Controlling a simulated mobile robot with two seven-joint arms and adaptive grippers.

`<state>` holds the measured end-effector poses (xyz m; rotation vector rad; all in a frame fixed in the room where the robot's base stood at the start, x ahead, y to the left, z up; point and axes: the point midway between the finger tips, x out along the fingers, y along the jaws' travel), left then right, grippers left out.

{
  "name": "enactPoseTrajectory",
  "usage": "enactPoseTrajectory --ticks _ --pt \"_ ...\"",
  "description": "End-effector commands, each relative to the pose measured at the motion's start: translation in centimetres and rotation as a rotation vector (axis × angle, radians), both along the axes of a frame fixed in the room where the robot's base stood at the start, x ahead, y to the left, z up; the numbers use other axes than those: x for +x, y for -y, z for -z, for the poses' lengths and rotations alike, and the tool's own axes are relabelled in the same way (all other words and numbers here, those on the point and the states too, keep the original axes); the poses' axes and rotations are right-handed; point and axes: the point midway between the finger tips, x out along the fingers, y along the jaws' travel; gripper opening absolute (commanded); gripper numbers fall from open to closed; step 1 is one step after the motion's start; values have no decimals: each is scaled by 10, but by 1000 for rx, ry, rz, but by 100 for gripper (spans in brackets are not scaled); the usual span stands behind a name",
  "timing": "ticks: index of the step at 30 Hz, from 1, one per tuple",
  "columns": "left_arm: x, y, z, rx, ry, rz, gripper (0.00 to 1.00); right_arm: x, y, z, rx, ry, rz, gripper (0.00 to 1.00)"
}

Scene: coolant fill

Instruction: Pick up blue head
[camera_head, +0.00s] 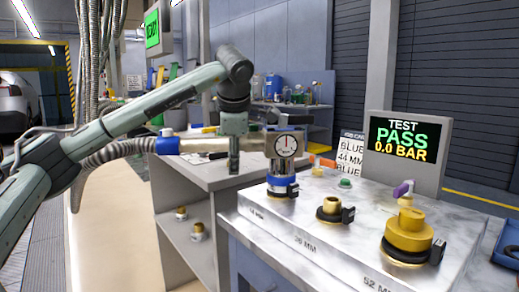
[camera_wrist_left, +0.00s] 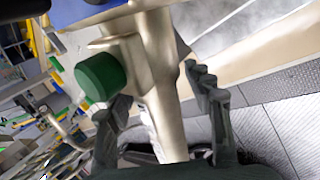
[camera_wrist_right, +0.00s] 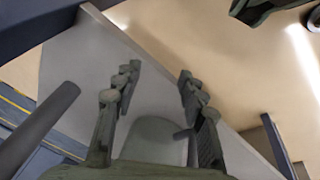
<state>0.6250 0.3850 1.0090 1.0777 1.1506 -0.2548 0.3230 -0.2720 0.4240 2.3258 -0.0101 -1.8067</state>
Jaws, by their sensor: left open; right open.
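The blue head (camera_head: 283,184) has a blue collar, a metal body and a round gauge. It sits upright at the left position on the grey-white bench block. A metal tube (camera_head: 200,146) runs left from it to a blue hose coupling (camera_head: 168,146). My left gripper (camera_head: 234,160) reaches down over this tube, left of the gauge. In the left wrist view its open fingers (camera_wrist_left: 155,95) lie on either side of the tube (camera_wrist_left: 158,60), beside a green knob (camera_wrist_left: 100,77). Contact cannot be told. My right gripper (camera_wrist_right: 158,75) is open and empty; the head view does not show it.
A brass fitting (camera_head: 330,207) and a yellow head (camera_head: 408,230) stand farther right on the block. A screen (camera_head: 402,140) reads "TEST PASS 0.0 BAR". A grey cabinet (camera_head: 185,225) with brass pieces on its shelf stands left. A grey corrugated hose (camera_head: 120,151) trails left.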

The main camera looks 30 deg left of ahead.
Motion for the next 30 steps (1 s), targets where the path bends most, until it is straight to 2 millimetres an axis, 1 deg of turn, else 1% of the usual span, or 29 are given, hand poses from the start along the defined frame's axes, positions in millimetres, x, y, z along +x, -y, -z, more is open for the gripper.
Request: enactPoseTrajectory --ticks 5,18,27,28,30 --pt "0 0 0 0 0 0 52 8 -1 -3 1 16 0 41" --pt "0 0 0 0 0 0 0 8 -4 -7 6 21 -2 41" --pt "0 0 0 0 0 0 0 5 -5 -5 7 15 -2 41" --pt "1 0 -5 -3 12 -1 0 5 -5 -5 7 14 -2 41" --pt "1 0 -5 -3 12 -1 0 4 -4 -5 7 13 -1 41"
